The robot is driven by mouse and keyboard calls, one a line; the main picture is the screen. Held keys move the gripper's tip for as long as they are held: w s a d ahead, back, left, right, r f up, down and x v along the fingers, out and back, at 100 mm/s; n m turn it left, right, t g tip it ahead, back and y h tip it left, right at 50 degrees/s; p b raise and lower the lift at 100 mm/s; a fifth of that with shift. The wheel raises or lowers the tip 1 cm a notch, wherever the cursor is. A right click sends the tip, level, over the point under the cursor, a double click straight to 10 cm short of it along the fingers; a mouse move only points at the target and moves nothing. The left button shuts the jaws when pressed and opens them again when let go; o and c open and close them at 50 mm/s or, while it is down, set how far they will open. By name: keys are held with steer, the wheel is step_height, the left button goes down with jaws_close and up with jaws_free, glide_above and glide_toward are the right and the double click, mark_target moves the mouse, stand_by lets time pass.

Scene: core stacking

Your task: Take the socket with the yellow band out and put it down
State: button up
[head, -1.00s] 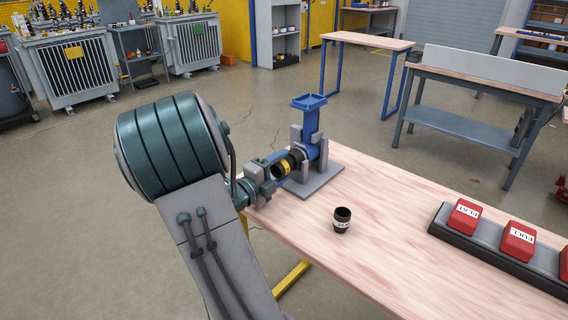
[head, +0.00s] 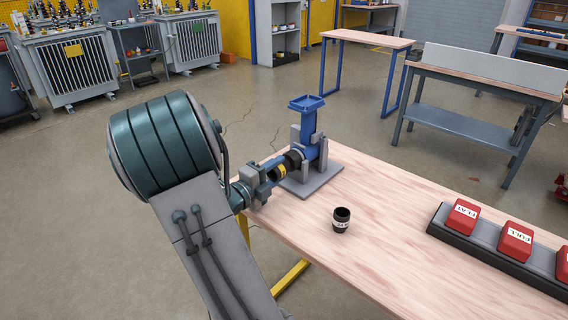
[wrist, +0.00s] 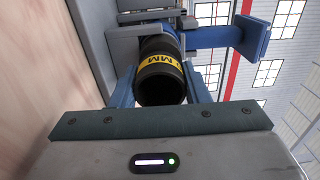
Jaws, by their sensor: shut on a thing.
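The black socket with the yellow band (head: 281,171) is between the blue fingers of my gripper (head: 276,168), at the far left end of the table. In the wrist view the socket (wrist: 161,80) shows its dark open end and part of its yellow band, with a finger on each side; my gripper (wrist: 160,88) is shut on it. The socket lies sideways, in front of the blue tool (head: 311,138) held upright in a grey stand (head: 318,184). A black collar (head: 294,159) shows at the tool's side. I cannot tell whether the socket still touches it.
A second black socket with a white label (head: 341,220) stands upright on the wooden table (head: 400,220). A grey rack (head: 490,252) with red blocks marked FLAT (head: 462,215) and FULL (head: 515,240) is at the right. The table between is clear.

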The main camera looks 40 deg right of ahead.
steer(key=shift+s+a+p, duration=0.1)
steer(key=shift+a+p, duration=0.85)
steer(key=shift+a, duration=0.6)
